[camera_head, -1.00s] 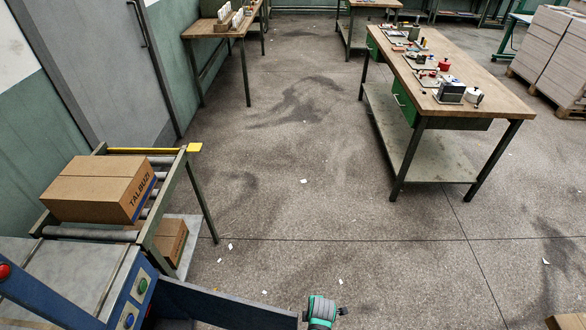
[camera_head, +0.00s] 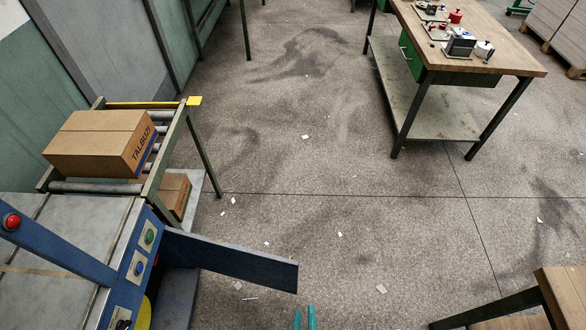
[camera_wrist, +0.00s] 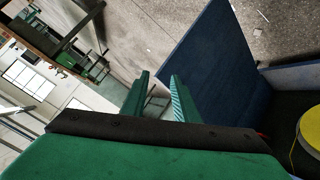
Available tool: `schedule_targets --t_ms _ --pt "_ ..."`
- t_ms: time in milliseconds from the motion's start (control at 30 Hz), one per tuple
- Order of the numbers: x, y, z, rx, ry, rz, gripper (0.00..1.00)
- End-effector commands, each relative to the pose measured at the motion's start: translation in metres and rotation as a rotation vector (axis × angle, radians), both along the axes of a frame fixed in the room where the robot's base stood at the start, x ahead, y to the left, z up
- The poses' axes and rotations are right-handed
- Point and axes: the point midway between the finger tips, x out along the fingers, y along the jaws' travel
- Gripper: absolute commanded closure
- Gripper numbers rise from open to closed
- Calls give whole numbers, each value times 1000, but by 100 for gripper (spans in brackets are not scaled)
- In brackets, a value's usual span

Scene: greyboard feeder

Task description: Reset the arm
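My gripper (camera_head: 304,318) shows only as two green fingertips at the bottom edge of the head view, over bare floor. In the wrist view, its two green fingers (camera_wrist: 160,100) stand apart with a gap and nothing between them, so it is open and empty. The rest of my arm is out of the head view.
A blue-framed machine (camera_head: 128,270) with a projecting blue panel (camera_head: 235,262) stands left of my gripper. A cardboard box (camera_head: 100,143) lies on the roller conveyor (camera_head: 97,187). A wooden table (camera_head: 563,290) is at lower right, a workbench (camera_head: 490,50) behind. Open floor lies between.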

Motion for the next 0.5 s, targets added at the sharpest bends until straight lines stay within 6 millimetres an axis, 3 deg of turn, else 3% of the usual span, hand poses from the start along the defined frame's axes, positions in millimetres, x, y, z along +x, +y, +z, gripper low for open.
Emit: schedule_targets --t_ms 33,300,500 --pt "-12 5 19 44 -35 -22 73" --pt "-50 26 136 335 -256 -137 73" --pt "-63 33 196 488 -355 -175 73"
